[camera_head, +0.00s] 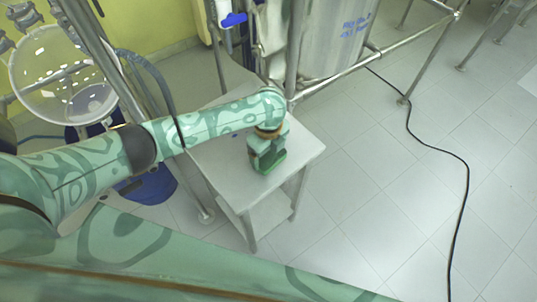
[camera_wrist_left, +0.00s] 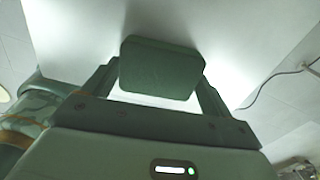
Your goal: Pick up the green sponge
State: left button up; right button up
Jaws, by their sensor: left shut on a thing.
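The green sponge (camera_wrist_left: 161,68) is a dark green block with rounded corners. In the left wrist view it sits between the two fingers of my left gripper (camera_wrist_left: 158,82), one finger at each side. In the head view my left gripper (camera_head: 266,160) points down over the small white table, and the sponge (camera_head: 271,163) shows as a green piece at its lower end. The gripper is shut on the sponge. I cannot tell whether the sponge still touches the tabletop. My right gripper is not in view.
A round glass vessel (camera_head: 62,80) is at the left. A black cable (camera_head: 462,165) runs over the open tiled floor at the right.

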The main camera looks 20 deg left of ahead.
aim_at(268, 154)
pick_arm(q)
notch_tip(268, 154, up, 4)
jog(key=shift+f+p, duration=0.1)
jog(key=shift+p, duration=0.9)
jog(key=s+a+r+p, duration=0.2)
jog(key=s+r+p, duration=0.1)
jog(key=s, duration=0.3)
jog(key=s+a+r+p, duration=0.2)
jog(key=s+r+p, duration=0.2)
jog(key=s+r, duration=0.2)
jog(key=shift+s+a, duration=0.4)
jog(key=shift+s, duration=0.2)
jog(key=shift+o, duration=0.4)
jog(key=shift+w+r, duration=0.1)
jog(key=shift+w, duration=0.05)
